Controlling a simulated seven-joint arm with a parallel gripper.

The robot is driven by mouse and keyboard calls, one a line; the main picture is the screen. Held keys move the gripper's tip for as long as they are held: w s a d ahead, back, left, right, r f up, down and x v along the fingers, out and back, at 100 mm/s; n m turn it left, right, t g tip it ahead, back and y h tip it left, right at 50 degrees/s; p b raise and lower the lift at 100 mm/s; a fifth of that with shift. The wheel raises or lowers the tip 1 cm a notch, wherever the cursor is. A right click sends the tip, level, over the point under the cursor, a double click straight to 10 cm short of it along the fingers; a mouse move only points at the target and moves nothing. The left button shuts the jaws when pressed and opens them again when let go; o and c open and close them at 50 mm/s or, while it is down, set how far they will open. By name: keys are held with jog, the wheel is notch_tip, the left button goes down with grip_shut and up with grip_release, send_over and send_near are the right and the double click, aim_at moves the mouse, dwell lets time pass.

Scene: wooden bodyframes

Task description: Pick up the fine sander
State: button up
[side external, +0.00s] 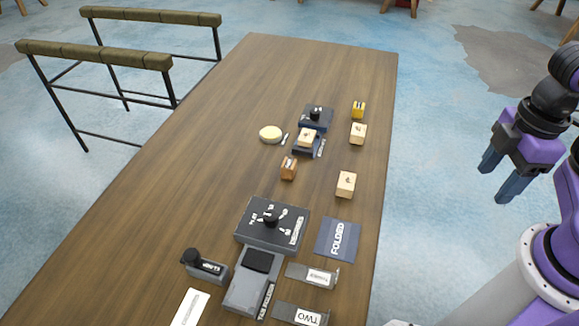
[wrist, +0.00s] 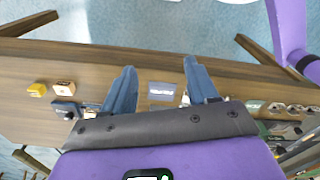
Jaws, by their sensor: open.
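My gripper (side external: 499,176) is open and empty, held in the air to the right of the wooden table in the side view. In the wrist view its two fingers (wrist: 158,72) stand well apart with nothing between them. I cannot tell which piece is the fine sander, as most labels are too small to read. Candidates are a grey block with a black pad (side external: 254,275), a small grey tool with a black knob (side external: 206,266), a large dark box with a black knob (side external: 268,228) and a smaller dark knobbed box (side external: 316,116). None touches the gripper.
A blue-grey sheet marked FOLDED (side external: 338,239) and a grey holder marked TWO (side external: 300,314) lie near the right edge of the table (side external: 200,150). Wooden blocks (side external: 346,184), a yellow piece (side external: 359,109) and a pale oval (side external: 271,134) lie farther back. The table's left side is clear.

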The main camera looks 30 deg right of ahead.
jog(key=shift+o, duration=0.7)
jog(key=m, duration=2.2)
send_over(289, 163)
notch_tip(289, 163, down, 5)
jog(key=f, duration=1.1)
jog(key=shift+s+d, duration=0.1)
jog(key=shift+d, duration=0.1)
jog(key=shift+a+f, duration=0.2)
jog(key=shift+f, duration=2.8)
